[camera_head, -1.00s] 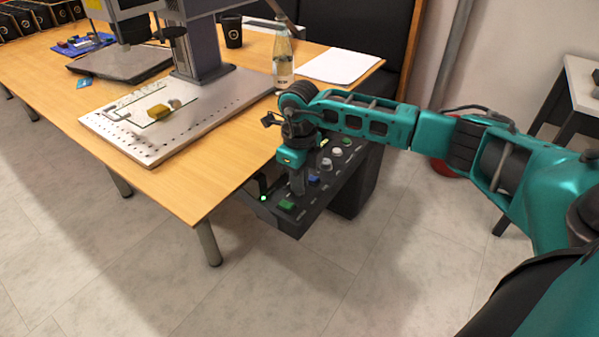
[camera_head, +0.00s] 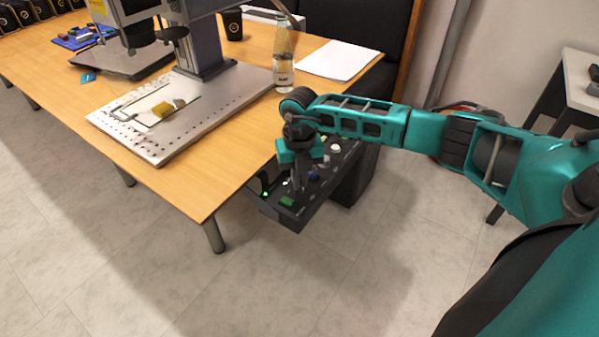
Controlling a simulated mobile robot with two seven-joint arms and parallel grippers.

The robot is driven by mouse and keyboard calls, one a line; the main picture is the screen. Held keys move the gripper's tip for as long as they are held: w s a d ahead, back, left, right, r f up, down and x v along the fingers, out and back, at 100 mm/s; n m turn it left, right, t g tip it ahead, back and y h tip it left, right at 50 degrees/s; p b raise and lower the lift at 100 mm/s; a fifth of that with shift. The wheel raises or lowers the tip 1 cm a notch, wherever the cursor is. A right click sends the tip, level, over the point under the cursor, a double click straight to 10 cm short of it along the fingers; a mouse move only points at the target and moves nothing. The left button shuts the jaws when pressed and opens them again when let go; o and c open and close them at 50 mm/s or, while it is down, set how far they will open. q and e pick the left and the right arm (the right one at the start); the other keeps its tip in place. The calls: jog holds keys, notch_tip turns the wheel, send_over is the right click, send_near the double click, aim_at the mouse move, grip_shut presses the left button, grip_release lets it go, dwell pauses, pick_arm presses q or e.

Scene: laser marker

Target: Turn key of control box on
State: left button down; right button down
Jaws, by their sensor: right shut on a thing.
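The control box (camera_head: 325,192) is a dark panel with several buttons and knobs, fixed beside the right edge of the table. A green button (camera_head: 287,201) sits near its front end, and a green light (camera_head: 265,193) glows on its left side. My right gripper (camera_head: 297,188) points down onto the panel just behind the green button. Its fingers are shut on the key, which they and the wrist hide. How far the key is turned cannot be seen. My left gripper is not in view.
The wooden table (camera_head: 225,165) carries the laser marker's perforated base plate (camera_head: 190,130), a glass bottle (camera_head: 283,65), white paper (camera_head: 337,60) and a black cup (camera_head: 232,24). A small side table (camera_head: 577,85) stands at the right. The floor in front is clear.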

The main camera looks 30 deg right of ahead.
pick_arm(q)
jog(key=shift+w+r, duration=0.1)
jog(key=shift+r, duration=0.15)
pick_arm(e)
jog(key=shift+r+m, duration=0.1)
jog(key=shift+m, duration=0.3)
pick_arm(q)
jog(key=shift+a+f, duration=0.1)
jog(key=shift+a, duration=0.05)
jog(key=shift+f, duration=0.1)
pick_arm(e)
jog(key=c, duration=1.3)
grip_release()
jog(key=shift+o, duration=0.2)
pick_arm(q)
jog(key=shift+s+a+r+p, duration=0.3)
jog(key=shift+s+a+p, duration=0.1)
jog(key=shift+p, duration=0.7)
pick_arm(e)
notch_tip(320, 180, up, 13)
